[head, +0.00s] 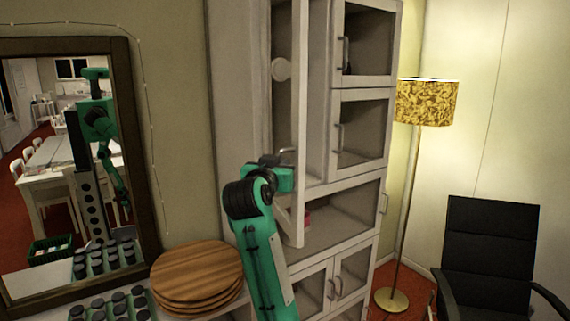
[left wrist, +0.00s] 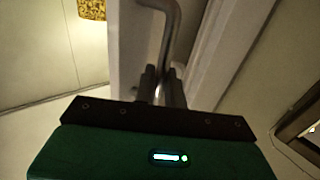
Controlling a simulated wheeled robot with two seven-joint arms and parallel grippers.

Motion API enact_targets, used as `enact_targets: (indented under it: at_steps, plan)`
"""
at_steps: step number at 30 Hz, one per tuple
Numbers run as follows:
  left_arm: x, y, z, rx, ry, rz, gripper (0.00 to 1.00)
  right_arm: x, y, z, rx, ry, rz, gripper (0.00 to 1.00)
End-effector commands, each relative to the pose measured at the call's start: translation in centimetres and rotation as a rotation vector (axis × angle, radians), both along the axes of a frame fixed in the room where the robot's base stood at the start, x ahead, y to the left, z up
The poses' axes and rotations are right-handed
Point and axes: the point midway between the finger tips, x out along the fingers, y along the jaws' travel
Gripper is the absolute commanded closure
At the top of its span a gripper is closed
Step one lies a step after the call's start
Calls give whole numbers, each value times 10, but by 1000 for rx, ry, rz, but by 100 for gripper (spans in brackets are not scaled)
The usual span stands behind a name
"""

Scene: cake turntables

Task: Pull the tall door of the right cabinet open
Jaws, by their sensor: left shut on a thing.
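The tall white cabinet door (head: 299,120) has a glass pane and stands partly open, swung out from the right cabinet (head: 237,90) and seen nearly edge-on. My left gripper (head: 284,160) is at the door's handle (head: 288,151), at mid-height of the picture. In the left wrist view, the fingers of my left gripper (left wrist: 163,85) are closed around the lower part of the curved metal handle (left wrist: 170,25). The fingertips partly hide where they grip it. My right gripper is not in view.
Smaller glass doors (head: 362,125) are shut to the right. Stacked wooden boards (head: 197,272) and a tray of dark-topped jars (head: 110,303) sit at lower left, below a mirror (head: 142,150). A floor lamp (head: 427,102) and black chair (head: 487,240) stand at right.

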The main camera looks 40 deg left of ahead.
Motion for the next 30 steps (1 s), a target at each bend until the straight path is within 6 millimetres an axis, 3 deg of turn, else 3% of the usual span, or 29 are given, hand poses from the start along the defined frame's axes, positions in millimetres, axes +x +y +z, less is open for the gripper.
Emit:
enact_targets:
  at_steps: [22, 23, 24, 30]
  plan:
    - [-8, 9, 3, 4, -7, 7, 100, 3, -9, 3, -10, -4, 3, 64]
    - [-8, 9, 3, 4, -7, 7, 83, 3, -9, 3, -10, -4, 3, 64]
    - [-8, 9, 3, 3, -6, 7, 75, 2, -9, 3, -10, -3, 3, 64]
    - [-8, 8, 2, 2, -4, 5, 72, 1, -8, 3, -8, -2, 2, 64]
